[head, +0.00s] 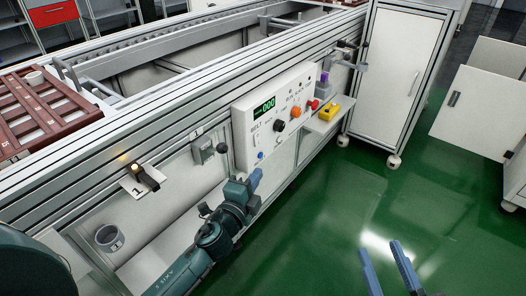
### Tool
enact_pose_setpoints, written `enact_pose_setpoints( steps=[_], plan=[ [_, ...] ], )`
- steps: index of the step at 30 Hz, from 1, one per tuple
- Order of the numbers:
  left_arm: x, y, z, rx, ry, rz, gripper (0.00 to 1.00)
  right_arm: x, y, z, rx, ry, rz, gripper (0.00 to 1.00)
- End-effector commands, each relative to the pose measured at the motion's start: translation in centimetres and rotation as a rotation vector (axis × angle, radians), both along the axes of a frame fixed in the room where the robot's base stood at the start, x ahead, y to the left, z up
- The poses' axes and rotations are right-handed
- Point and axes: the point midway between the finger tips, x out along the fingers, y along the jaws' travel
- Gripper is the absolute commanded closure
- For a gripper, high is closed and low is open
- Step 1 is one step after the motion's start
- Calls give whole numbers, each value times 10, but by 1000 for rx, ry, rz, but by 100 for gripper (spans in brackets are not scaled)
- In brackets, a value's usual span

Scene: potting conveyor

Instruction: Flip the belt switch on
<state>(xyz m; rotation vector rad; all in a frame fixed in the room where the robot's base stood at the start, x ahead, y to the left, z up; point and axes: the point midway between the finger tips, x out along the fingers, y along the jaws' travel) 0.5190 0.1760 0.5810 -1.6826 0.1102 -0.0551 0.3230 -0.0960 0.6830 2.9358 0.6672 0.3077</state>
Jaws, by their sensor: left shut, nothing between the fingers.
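A white control panel (244,113) is fixed to the side of the conveyor frame. It has a green display (264,107) reading 000, a black knob (279,126), an orange knob (295,112) and a red button (313,105). The belt switch (256,140) seems to be the small pale part under the BELT lettering at the panel's left end; its position is too small to tell. My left gripper (256,176) is shut and empty, just below the panel's lower left corner, apart from the switch. My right gripper (388,262) is open and empty over the green floor.
A grey box with a black-knobbed lever (203,151) sits left of the panel. A shelf (326,120) right of it bears a yellow item (329,112). A white cabinet (402,75) stands beyond; the floor is clear.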

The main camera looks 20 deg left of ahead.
Motion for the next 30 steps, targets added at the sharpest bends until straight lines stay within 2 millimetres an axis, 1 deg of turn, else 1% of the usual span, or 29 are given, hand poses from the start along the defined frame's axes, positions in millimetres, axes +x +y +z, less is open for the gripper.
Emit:
enact_pose_setpoints(
  steps=[7, 11, 14, 21, 24, 25, 27, 30],
  plan=[
    [3, 0, 0, -2, 0, 0, 100, 0, 0, 0, 0, 1, 0, 64],
    [16, -1, 0, -2, -1, 0, 100, 0, 0, -1, 4, 1, 1, 64],
    [34, -4, -1, -1, -2, -1, 100, 0, 0, -3, 10, 2, 3, 64],
    [86, -9, -4, -2, -2, 1, 100, 0, 2, -8, 42, 7, 13, 64],
    [105, -10, -4, -3, -1, 1, 100, 0, 4, -8, 58, 9, 19, 64],
    [104, -1, -6, 1, 1, 3, 100, 0, 4, -6, 63, 7, 21, 64],
    [107, 9, -7, 2, 1, 2, 100, 1, 4, -3, 68, 1, 25, 64],
    [110, 19, -8, -1, 1, 1, 100, 2, 5, -1, 74, -5, 27, 64]
  ],
)
